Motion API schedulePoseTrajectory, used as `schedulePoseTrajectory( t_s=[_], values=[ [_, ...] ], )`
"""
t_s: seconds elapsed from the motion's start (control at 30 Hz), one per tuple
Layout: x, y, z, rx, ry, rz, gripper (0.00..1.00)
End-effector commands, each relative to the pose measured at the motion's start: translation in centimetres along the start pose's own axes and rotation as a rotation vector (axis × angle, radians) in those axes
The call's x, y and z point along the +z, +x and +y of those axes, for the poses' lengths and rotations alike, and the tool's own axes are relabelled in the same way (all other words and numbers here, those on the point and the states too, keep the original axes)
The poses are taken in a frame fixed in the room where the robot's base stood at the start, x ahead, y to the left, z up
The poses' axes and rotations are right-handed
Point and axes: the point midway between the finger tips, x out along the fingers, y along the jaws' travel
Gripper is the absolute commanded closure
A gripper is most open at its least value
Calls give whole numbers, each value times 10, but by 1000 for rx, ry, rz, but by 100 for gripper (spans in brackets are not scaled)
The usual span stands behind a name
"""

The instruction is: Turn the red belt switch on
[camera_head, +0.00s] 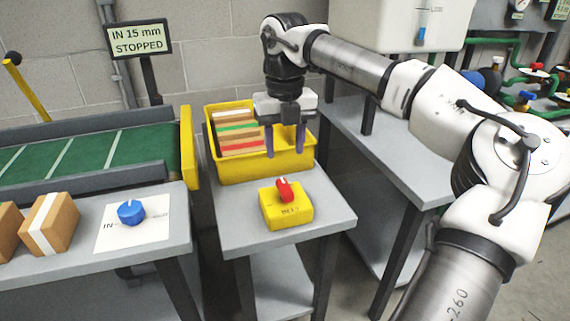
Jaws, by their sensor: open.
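The red belt switch (284,188) is a small red knob with a pale mark on top of a yellow box (287,211). The box stands on a grey table (240,238) and has dark lettering on its front, too small to read surely. My gripper (285,149) points down, open and empty, its two fingers apart. It hangs behind and above the switch in the picture, in front of the yellow bin, not touching the switch. A sign (138,38) reads "IN 15 mm STOPPED".
A yellow bin (262,168) with cartons (240,138) stands behind the switch box. At left are a green conveyor belt (120,150), cardboard boxes (50,222) and a blue knob (131,212) on a white card (155,238). A white tank (400,22) and green pipes (500,78) are at right.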

Motion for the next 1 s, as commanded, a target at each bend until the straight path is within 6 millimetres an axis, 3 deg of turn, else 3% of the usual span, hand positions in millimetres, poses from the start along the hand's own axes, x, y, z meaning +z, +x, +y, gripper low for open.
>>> schedulePoseTrajectory(
  t_s=[0.1, 0.23, 0.7, 0.77, 0.87, 1.0],
  values=[
    [0, -22, 0, 0, 1, -1, 55],
    [0, -35, 0, 0, 0, 0, 55],
    [1, -38, 5, 11, -13, -1, 55],
    [4, -35, 19, 41, -47, -6, 55],
    [11, -26, 66, 143, -158, -27, 55],
    [8, -18, 168, 378, -382, -63, 55]
  ],
)
